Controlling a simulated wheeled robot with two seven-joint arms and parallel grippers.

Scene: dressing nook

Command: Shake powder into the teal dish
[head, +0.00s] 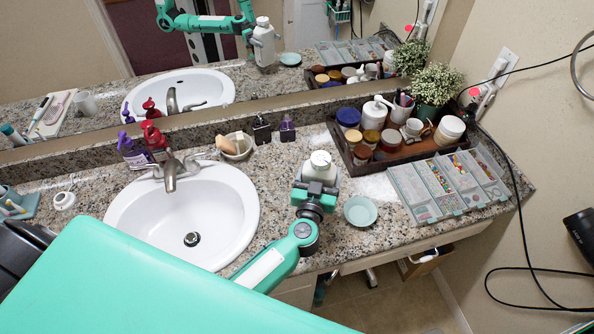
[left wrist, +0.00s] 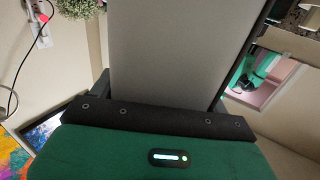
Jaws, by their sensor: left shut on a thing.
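The teal dish (head: 360,210) sits empty-looking on the granite counter, right of the sink. My left gripper (head: 318,186) is shut on a white powder bottle (head: 320,166), whose cap faces up. The bottle looks upright, to the left of the dish and apart from it. The gripper hides its lower part, and I cannot tell its height above the counter. In the left wrist view a large grey surface and the dark gripper body fill most of the picture; the dish does not show. My right gripper is not in view.
A dark tray (head: 341,146) of jars stands behind the dish. A clear organizer (head: 429,213) lies to its right. The sink (head: 240,216) is left of the bottle. A mirror (head: 310,75) runs along the back.

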